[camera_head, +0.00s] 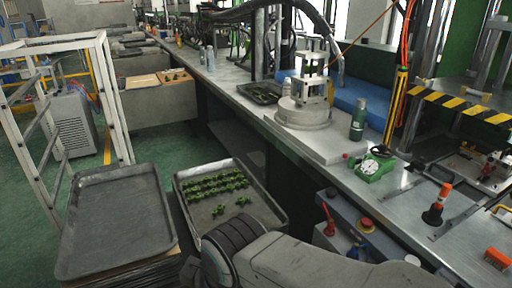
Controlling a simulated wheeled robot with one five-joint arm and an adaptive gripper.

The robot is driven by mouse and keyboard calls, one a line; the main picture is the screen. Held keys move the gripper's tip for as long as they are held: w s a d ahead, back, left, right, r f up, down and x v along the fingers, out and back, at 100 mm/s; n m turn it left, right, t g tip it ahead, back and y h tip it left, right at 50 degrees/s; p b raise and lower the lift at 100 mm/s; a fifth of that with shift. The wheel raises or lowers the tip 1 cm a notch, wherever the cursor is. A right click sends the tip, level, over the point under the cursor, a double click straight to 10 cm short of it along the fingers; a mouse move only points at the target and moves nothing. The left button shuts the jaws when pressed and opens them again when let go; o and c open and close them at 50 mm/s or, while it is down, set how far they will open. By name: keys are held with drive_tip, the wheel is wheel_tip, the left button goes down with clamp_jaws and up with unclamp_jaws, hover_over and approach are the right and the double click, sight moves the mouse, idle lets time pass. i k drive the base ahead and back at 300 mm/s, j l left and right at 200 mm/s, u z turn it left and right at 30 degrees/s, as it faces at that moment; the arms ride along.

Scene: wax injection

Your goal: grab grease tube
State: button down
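No object here is plainly labelled as the grease tube. A dark green bottle with a grey cap (357,120) stands upright on the metal workbench (345,178), right of the round white stand. An orange and black upright piece (437,205) stands farther right on the bench. I cannot tell which of these, if either, is the grease tube. My grey arm crosses the bottom middle of the view, below and left of both. My gripper's fingers do not show.
A green round dial gauge (371,167) and an orange block (497,258) are on the bench. A control box with a red button (367,225) sits at its front edge. A tray of green parts (262,205) and an empty tray (117,222) lie lower left.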

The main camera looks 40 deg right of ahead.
sight(446, 188)
drive_tip(key=z, duration=2.85)
